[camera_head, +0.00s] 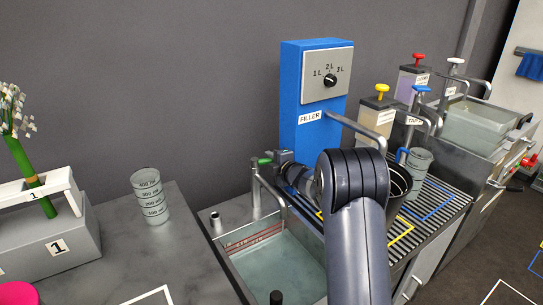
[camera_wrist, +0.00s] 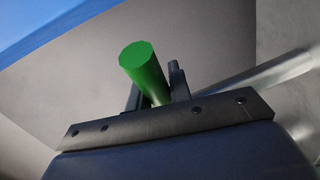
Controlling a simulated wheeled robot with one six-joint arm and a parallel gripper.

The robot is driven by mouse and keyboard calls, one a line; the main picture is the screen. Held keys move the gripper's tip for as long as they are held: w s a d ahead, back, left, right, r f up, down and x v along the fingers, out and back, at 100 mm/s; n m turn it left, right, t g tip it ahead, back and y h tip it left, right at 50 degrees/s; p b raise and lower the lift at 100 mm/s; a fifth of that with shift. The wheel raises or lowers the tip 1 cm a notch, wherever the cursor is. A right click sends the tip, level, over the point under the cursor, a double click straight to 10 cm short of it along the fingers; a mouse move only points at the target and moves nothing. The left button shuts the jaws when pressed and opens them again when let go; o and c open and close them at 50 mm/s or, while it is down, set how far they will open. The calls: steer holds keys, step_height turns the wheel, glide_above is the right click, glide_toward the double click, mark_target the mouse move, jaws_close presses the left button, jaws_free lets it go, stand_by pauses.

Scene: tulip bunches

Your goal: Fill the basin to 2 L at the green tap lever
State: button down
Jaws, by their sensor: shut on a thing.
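The green tap lever (camera_head: 265,161) sticks out to the left of my gripper (camera_head: 278,158) in the head view. In the wrist view the green lever (camera_wrist: 143,68) stands between the two dark fingers of my gripper (camera_wrist: 158,90), which is shut on it. The tap post (camera_head: 255,190) rises at the basin's back left corner. The basin (camera_head: 236,272) is sunk in the counter below and holds pale water. Red level lines (camera_head: 250,240) show on its back wall. My arm hides the basin's right part and most of the spout.
A blue filler (camera_head: 300,140) with a 1L, 2L, 3L dial (camera_head: 330,80) stands behind my gripper. A graduated clear cup (camera_head: 150,196) stands on the left counter. A dark bucket (camera_head: 398,186), pump bottles and a slatted rack (camera_head: 432,222) are at right.

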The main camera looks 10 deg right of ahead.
steer(key=shift+w+a+n+g+y+p, duration=0.15)
steer(key=shift+w+n+g+y+p, duration=0.35)
steer(key=shift+n+y+p, duration=0.5)
steer(key=shift+w+a+n+g+y+p, duration=0.25)
steer(key=shift+n+g+y+p, duration=0.45)
steer(key=shift+y+p, duration=0.45)
steer(key=shift+w+a+n+g+y+p, duration=0.1)
steer(key=shift+w+n+g+y+p, duration=0.3)
steer(key=shift+n+g+y+p, duration=0.65)
steer(key=shift+a+t+p, duration=0.1)
steer(key=shift+t+p, duration=0.2)
steer(key=shift+t, duration=0.05)
steer(key=c, duration=1.3)
jaws_free()
